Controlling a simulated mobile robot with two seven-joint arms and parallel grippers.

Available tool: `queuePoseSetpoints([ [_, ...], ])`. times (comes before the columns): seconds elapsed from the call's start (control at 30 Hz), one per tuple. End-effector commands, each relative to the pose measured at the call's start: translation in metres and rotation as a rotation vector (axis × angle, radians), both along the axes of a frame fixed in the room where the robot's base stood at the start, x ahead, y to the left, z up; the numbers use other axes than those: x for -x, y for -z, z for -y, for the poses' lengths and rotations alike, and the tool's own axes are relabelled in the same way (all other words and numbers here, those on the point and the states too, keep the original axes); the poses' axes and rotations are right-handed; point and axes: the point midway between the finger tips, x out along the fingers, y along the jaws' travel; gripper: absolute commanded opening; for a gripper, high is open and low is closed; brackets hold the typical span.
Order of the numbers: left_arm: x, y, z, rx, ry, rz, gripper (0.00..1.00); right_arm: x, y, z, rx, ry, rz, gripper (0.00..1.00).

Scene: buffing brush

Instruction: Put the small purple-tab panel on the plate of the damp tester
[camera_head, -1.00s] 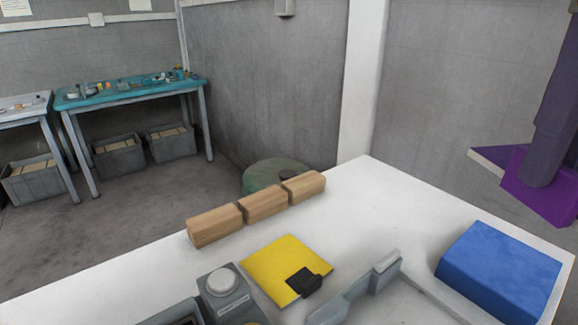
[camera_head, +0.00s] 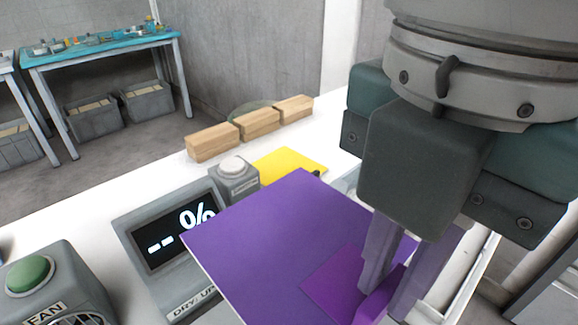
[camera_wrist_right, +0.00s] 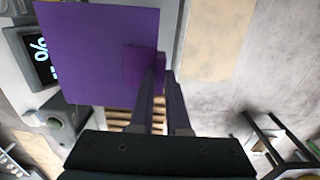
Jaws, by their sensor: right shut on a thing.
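The purple-tab panel (camera_head: 270,235) is a thin, flat dark purple square with a brighter purple tab (camera_head: 335,285). My right gripper (camera_head: 385,285) is shut on the panel at its tab side and holds it up over the table. The panel also fills the upper left of the right wrist view (camera_wrist_right: 95,50). The damp tester (camera_head: 175,245) is a grey unit with a dark screen reading "-- %". The panel is in front of the area right of the screen, and the tester's plate is hidden. My left gripper is out of view.
A grey box with a round pale button (camera_head: 233,170) stands behind the tester. A yellow panel (camera_head: 290,163) lies beyond it, before several wooden blocks (camera_head: 255,124). A fan unit with a green button (camera_head: 30,273) is at the front left.

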Motion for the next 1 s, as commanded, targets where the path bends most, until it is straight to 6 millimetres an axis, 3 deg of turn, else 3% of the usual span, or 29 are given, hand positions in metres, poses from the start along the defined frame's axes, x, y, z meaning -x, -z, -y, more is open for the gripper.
queuePoseSetpoints([
  [0.4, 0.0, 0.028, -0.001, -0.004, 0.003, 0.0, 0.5, 0.002, 0.119, 0.001, 0.004, -0.001, -0.006, 0.0],
  [0.9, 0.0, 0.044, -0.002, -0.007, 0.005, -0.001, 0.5, 0.001, 0.186, 0.001, 0.002, -0.001, -0.001, 0.0],
  [1.0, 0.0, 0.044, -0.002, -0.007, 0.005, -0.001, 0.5, 0.0, 0.191, 0.001, 0.002, -0.002, 0.0, 0.0],
])
